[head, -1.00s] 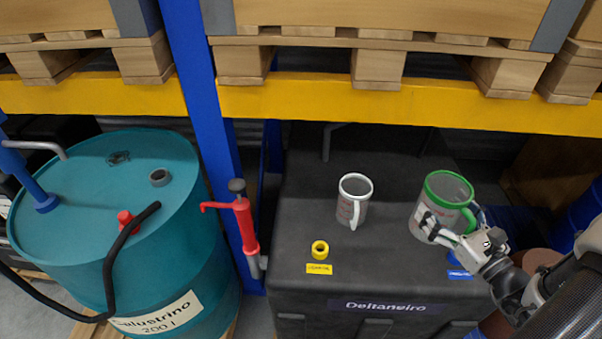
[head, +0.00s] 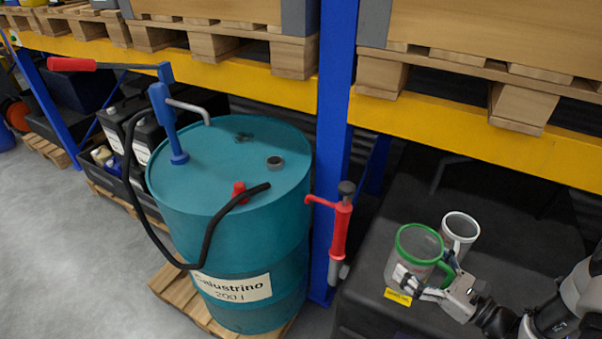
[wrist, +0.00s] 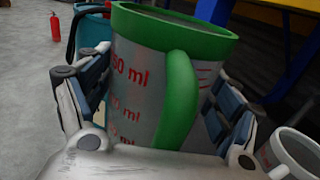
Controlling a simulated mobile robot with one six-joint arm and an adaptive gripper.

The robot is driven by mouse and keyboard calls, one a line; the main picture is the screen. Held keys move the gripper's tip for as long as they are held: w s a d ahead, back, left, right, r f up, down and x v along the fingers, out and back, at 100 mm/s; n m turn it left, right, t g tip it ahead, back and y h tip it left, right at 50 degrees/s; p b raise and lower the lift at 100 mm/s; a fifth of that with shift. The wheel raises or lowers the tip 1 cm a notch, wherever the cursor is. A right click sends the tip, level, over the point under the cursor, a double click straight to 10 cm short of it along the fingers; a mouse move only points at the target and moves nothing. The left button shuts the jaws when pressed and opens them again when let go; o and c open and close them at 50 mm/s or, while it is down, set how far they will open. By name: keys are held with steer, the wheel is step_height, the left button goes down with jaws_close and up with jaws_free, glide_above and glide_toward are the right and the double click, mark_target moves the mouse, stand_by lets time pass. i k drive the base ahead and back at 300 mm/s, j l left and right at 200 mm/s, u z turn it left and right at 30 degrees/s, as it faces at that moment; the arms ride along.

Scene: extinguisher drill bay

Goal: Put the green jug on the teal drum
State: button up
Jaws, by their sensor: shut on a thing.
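The green jug (head: 413,256) is a clear measuring jug with a green rim, green handle and red markings. My gripper (head: 425,284) is shut on it, with a finger on each side of its body. In the wrist view the jug (wrist: 145,85) stands between the two finger pads of my gripper (wrist: 150,105), its handle towards the camera. I cannot tell whether its base clears the black tank. The teal drum (head: 240,232) stands to the left on a pallet. Its top holds a blue hand pump (head: 166,122), a red cap (head: 240,190), a dark hose and a grey bung (head: 274,162).
A white-rimmed jug (head: 460,231) stands on the black tank (head: 375,250), just behind the green jug. A blue rack post (head: 335,130) and a red pump (head: 340,232) stand between drum and tank. A yellow beam (head: 440,140) crosses above. The drum's right top is fairly clear.

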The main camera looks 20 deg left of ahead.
mark_target(219, 181)
steer(key=j+u, duration=0.2)
steer(key=j, duration=1.05)
steer(key=j+u, duration=0.2)
steer(key=j, duration=1.05)
